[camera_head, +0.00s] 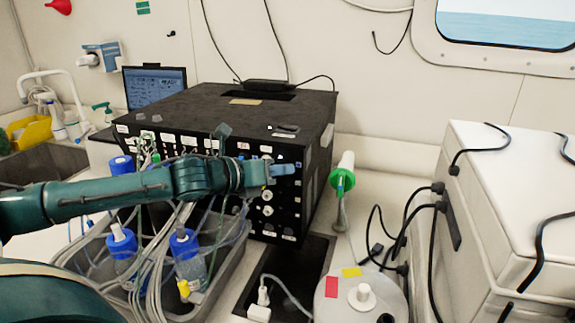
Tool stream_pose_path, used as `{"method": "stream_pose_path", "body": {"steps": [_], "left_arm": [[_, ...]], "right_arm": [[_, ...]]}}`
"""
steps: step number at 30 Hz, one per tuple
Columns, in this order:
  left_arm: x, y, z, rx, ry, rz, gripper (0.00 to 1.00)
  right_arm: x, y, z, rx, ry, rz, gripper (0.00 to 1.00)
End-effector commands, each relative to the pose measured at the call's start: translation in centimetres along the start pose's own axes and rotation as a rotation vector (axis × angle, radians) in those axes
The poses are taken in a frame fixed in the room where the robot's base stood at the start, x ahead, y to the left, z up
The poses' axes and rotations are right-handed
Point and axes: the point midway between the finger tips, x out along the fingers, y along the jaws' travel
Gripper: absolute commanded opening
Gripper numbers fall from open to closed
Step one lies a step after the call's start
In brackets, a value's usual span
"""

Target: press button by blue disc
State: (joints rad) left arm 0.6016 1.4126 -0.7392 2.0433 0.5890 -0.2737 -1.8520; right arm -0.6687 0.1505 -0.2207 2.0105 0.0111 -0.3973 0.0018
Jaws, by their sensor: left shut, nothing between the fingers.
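The black incubation box (217,104) stands on the counter with its front panel (287,210) facing me. The panel carries white labels, ports and several round pale knobs or buttons (267,197) in a column near its right end. My left arm comes in from the left across the panel. My left gripper (284,170) is shut and empty, at the right part of the panel just above the pale knobs. I cannot tell whether its tips touch the panel. I cannot make out a blue disc; the gripper hides part of the panel. My right gripper is out of view.
A grey bin (212,292) with blue-capped bottles (188,258) and many tubes stands below my left arm. A green-and-white handled tool (343,176) is right of the box. A white case (512,190) with black cables is at the right. A laptop (154,87) stands behind.

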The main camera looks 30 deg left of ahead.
Motion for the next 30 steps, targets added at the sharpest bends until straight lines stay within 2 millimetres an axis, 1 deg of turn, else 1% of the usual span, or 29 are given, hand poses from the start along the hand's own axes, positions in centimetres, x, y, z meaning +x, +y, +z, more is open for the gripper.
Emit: {"method": "stream_pose_path", "body": {"steps": [6,17,19,20,21,24,30], "left_arm": [[-0.7,-0.2,-0.4,0.002,0.0,0.002,0.0],[-0.7,-0.3,-0.3,0.001,0.0,0.001,0.0],[-0.7,-0.3,-0.3,0.001,0.0,0.001,0.0],[-0.8,-0.3,-0.5,0.002,0.0,0.001,0.0],[-1.1,-0.3,-1.1,0.004,0.0,0.001,0.0],[-2.0,-0.7,-1.4,0.006,-0.002,0.001,0.0],[-3.6,-1.6,-2.3,0.007,-0.001,0.001,0.0]], "right_arm": [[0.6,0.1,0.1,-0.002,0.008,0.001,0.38],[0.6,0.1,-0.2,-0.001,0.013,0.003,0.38],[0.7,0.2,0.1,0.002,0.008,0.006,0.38],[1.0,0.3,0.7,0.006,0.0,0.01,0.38],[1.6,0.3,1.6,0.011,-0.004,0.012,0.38],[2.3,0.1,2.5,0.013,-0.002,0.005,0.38],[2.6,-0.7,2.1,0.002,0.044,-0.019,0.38]]}}
